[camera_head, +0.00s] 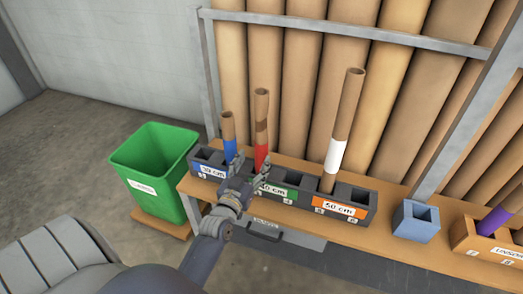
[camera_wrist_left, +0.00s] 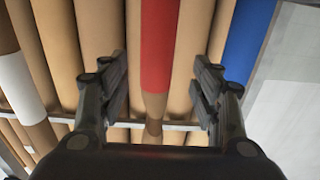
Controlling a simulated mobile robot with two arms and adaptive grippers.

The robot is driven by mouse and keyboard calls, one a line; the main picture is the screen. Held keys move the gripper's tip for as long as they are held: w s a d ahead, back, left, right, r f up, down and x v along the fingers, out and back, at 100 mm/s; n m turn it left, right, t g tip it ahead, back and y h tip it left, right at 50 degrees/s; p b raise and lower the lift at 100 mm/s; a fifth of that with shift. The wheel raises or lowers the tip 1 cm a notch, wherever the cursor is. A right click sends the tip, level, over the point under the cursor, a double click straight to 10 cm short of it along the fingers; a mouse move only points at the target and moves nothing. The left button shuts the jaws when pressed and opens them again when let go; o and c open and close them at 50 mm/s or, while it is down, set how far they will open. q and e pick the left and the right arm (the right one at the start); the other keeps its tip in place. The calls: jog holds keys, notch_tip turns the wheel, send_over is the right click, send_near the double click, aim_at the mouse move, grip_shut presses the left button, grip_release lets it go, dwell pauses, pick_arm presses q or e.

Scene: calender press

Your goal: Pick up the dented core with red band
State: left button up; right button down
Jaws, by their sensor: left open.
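The core with the red band (camera_head: 262,153) stands nearly upright in the row of dark holders, with a darker brown patch above its band. Its foot is hidden behind my gripper. My left gripper (camera_head: 248,169) is open in front of its lower part. In the left wrist view, the red-banded core (camera_wrist_left: 158,50) shows between the two spread fingers (camera_wrist_left: 158,92); a darker patch shows near its lower end. I cannot tell whether the fingers touch it. My right gripper is not in view.
A shorter blue-banded core (camera_head: 229,148) stands close on the left, a taller white-banded core (camera_head: 336,152) to the right. Labelled holders (camera_head: 340,209) line the wooden bench (camera_head: 380,231). A green bin (camera_head: 157,165) stands left, a blue-grey box (camera_head: 416,222) right. Tall brown tubes (camera_head: 300,90) stand behind a metal rail.

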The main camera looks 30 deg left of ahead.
aim_at(259, 154)
pick_arm(q)
jog(key=x, duration=0.3)
jog(key=b+x, duration=0.1)
jog(key=x, duration=0.1)
jog(key=shift+w+d, duration=0.15)
jog(key=shift+w, duration=0.75)
jog(key=c, duration=1.2)
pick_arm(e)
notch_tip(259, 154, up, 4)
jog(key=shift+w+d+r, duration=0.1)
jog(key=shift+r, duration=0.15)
